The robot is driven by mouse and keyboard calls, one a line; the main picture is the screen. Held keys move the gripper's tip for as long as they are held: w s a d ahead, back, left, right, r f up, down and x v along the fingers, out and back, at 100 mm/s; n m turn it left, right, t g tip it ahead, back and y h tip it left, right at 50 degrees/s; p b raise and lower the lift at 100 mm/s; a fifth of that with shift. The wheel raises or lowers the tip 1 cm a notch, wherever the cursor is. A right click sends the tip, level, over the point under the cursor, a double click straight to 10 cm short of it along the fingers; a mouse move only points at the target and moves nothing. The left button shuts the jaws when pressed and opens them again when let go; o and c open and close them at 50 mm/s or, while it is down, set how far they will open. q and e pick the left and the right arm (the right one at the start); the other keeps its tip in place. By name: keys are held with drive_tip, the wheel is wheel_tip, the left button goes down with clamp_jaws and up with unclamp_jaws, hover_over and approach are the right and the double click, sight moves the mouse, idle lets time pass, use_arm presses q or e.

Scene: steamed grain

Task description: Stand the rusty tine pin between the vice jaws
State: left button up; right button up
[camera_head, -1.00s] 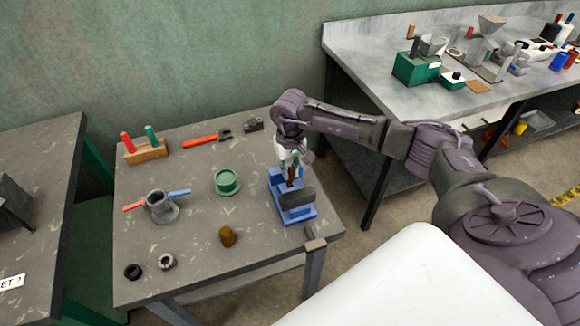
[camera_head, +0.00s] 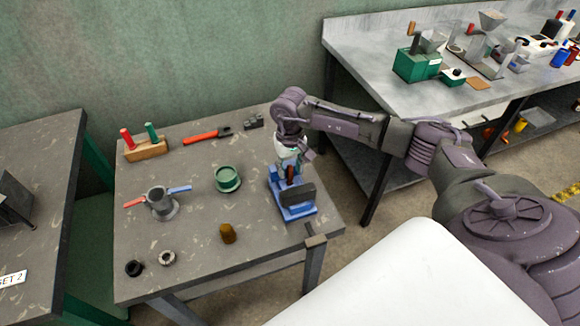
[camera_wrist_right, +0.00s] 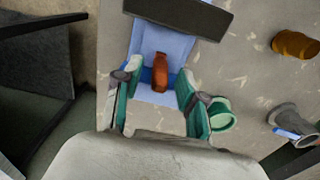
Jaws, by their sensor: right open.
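The rusty tine pin (camera_head: 290,174) is a short reddish-brown piece standing roughly upright at the blue vice (camera_head: 298,211). In the right wrist view the pin (camera_wrist_right: 160,74) shows over the vice's blue bed (camera_wrist_right: 147,42), apart from the dark jaw block (camera_wrist_right: 180,14). My right gripper (camera_head: 290,164) is over the far end of the vice. In the wrist view its green-padded fingers (camera_wrist_right: 156,97) are spread, one on each side of the pin, with gaps. The pin's foot and the far jaw are hard to make out. My left gripper is not in view.
On the same table are a green round tin (camera_head: 227,179), a grey pot with red and blue handles (camera_head: 160,203), a brown cylinder (camera_head: 227,234), two small rings (camera_head: 167,258), a red-handled tool (camera_head: 201,137) and a wooden block (camera_head: 146,150).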

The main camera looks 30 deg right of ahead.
wheel_tip(320, 180, up, 12)
drive_tip(key=b, duration=0.3)
drive_tip(key=shift+b, duration=0.4)
